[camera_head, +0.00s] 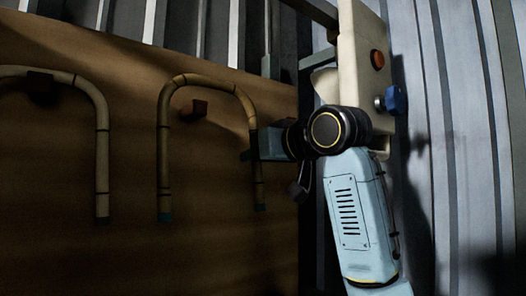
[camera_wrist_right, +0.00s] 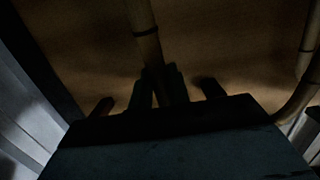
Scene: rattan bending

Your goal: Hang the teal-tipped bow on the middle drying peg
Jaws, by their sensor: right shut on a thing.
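The teal-tipped bow (camera_head: 163,140) is an upside-down U of rattan with dark bands and teal ends, upright in front of the brown board in the head view. My right gripper (camera_head: 256,145) is shut on its right leg, and in the right wrist view the leg (camera_wrist_right: 147,45) runs between the fingers (camera_wrist_right: 156,88). The middle drying peg (camera_head: 198,109) is a small reddish-brown block inside the arch, a little below its top, with a gap between them. Whether the bow is in front of the peg in depth I cannot tell. My left gripper is out of view.
A pale panel (camera_head: 358,50) with a red button (camera_head: 377,59) and a blue knob (camera_head: 396,99) stands close behind my right arm. The lower board (camera_head: 130,255) is clear.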

